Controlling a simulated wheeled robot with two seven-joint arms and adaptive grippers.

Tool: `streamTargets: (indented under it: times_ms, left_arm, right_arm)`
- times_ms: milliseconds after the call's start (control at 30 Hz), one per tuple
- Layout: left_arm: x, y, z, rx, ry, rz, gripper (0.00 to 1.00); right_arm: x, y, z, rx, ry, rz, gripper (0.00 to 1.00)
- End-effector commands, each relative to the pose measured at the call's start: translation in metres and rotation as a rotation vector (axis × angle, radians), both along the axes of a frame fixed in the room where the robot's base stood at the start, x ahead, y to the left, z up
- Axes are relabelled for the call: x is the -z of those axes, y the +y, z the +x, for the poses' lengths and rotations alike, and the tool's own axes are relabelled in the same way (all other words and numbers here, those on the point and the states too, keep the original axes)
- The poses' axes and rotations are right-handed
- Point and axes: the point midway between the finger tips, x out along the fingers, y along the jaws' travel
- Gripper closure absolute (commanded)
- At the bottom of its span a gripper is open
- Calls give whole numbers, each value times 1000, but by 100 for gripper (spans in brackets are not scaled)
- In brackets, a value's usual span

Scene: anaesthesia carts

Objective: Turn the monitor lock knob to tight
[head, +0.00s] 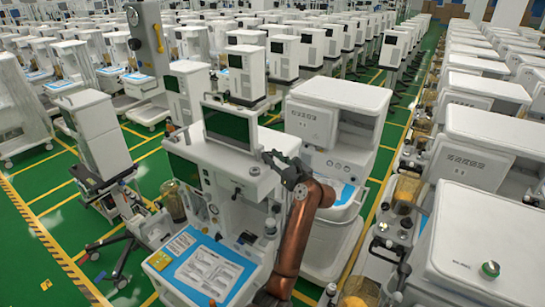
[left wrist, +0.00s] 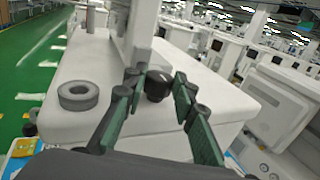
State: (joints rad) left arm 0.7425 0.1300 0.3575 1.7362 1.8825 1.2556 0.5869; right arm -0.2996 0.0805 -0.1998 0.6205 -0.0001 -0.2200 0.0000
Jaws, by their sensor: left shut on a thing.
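The monitor (head: 230,124), with a dark green screen, stands on top of the white anaesthesia cart (head: 205,158). A black round knob (left wrist: 157,88) shows in the left wrist view on the white top, at the foot of an upright white panel (left wrist: 142,30). My left gripper (left wrist: 158,80) has one green-padded finger on each side of the knob and is shut on it. In the head view my left gripper (head: 274,158) is beside the monitor's right side, and the knob cannot be made out there. Whether the knob is tight cannot be told. My right gripper is not in view.
A grey ring-shaped disc (left wrist: 78,95) sits on the cart top left of the fingers. Another white cart (head: 335,97) stands close on the right. A blue-edged tray (head: 205,270) juts out below.

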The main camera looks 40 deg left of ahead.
Motion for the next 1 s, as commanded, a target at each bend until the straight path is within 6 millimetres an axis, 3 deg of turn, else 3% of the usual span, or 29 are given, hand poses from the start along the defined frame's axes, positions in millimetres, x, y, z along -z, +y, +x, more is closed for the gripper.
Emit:
streamTargets:
  times_ms: [600, 1000]
  left_arm:
    - [-2, 5, -9, 379, 3, 1, 99]
    - [0, 5, -9, 447, 1, 0, 99]
  right_arm:
    - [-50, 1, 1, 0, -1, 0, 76]
    - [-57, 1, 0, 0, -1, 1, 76]
